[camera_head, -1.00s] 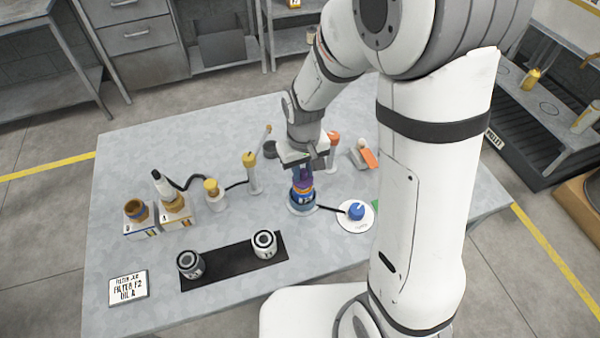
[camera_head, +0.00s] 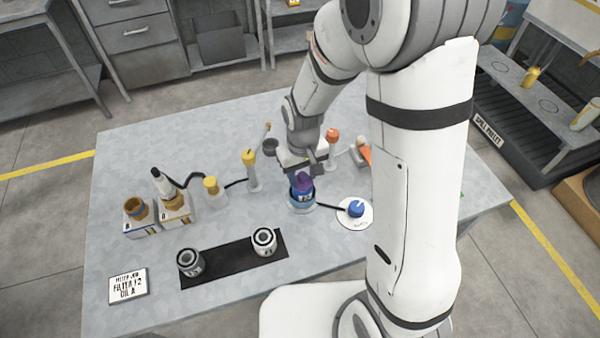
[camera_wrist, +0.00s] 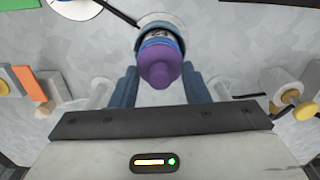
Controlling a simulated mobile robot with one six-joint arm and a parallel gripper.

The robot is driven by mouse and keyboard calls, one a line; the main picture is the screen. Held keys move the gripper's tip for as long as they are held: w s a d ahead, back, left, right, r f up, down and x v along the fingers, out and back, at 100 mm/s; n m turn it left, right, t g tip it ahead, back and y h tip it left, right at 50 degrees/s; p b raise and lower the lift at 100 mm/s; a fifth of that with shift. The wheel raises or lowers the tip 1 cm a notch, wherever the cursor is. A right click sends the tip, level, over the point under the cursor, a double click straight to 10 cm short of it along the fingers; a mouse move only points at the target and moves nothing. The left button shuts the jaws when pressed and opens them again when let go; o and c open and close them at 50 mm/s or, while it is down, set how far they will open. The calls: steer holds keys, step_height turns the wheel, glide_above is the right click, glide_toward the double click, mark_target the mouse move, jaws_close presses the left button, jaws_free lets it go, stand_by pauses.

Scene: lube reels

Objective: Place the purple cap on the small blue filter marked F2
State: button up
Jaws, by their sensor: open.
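The purple cap (camera_head: 303,181) sits on top of the small blue filter (camera_head: 301,196), which stands upright on a round base in the middle of the table. In the wrist view the purple cap (camera_wrist: 161,66) covers the top of the blue filter (camera_wrist: 160,36); whether it is fully seated cannot be told. My gripper (camera_head: 311,172) is just above and behind the cap. In the wrist view its two blue fingers (camera_wrist: 161,88) are spread apart, with the cap beyond them and gaps at both sides.
A white disc with a blue knob (camera_head: 355,208) is right of the filter, joined by a black hose. Two dark canisters (camera_head: 264,241) stand on a black mat in front. Yellow-capped bottles (camera_head: 250,168) stand left. A label card (camera_head: 128,286) lies front left.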

mark_target(302, 174)
steer(key=shift+r, duration=0.1)
step_height(302, 174, up, 12)
steer(key=s+d+r+m+t, duration=0.3)
steer(key=s+d+r, duration=0.4)
steer(key=s+d, duration=0.5)
steer(key=shift+s+r+m, duration=0.15)
steer(key=shift+s+m, duration=0.25)
steer(key=shift+m, duration=0.1)
steer(key=shift+s, duration=0.1)
